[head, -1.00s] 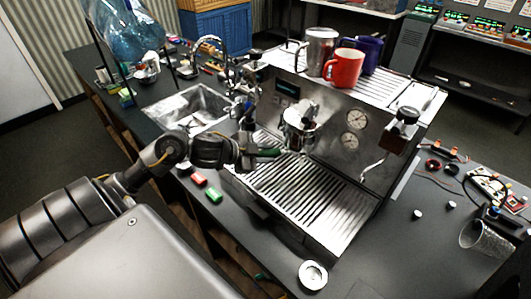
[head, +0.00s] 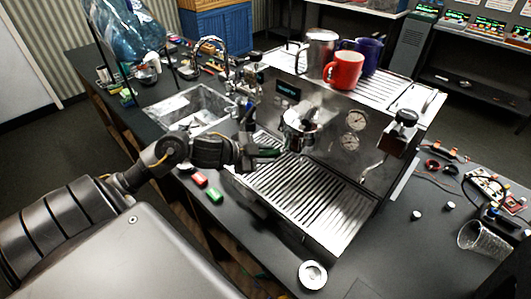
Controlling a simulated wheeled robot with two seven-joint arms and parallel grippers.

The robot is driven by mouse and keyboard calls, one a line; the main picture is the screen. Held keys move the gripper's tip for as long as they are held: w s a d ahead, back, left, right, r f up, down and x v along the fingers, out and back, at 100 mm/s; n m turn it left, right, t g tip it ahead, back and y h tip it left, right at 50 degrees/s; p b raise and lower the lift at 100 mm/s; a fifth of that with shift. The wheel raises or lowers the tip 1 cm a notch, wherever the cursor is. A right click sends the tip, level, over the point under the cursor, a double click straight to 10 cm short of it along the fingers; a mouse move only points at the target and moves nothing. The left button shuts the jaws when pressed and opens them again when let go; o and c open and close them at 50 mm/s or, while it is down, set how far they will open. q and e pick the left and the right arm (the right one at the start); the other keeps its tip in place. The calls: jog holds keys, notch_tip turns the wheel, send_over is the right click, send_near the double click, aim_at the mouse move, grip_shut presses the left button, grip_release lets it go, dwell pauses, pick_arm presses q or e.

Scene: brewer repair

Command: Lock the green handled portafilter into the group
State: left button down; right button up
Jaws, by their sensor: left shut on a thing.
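The espresso machine (head: 325,150) stands on the dark counter. Its group (head: 300,117) sticks out from the front, left of the gauges. My left gripper (head: 268,152) is shut on the green handle (head: 276,151) of the portafilter, just left of and a little below the group. The portafilter's metal basket seems to be at the group, but I cannot tell whether it is seated or turned. Most of the handle is hidden by my fingers. My right gripper is not in view.
The drip tray (head: 297,178) lies below the group. A red mug (head: 344,70), a steel pitcher (head: 317,50) and a blue mug (head: 370,55) stand on top. Red and green blocks (head: 215,194) and a round metal part (head: 312,274) lie on the counter.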

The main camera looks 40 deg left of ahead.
pick_arm(q)
jog(key=shift+r+p, duration=0.1)
jog(key=shift+p, duration=0.35)
dwell(1.4)
jog(key=shift+r+p, duration=1.2)
jog(key=shift+p, duration=0.95)
dwell(2.0)
dwell(0.9)
jog(key=shift+r+p, duration=0.3)
jog(key=shift+p, duration=0.15)
dwell(0.6)
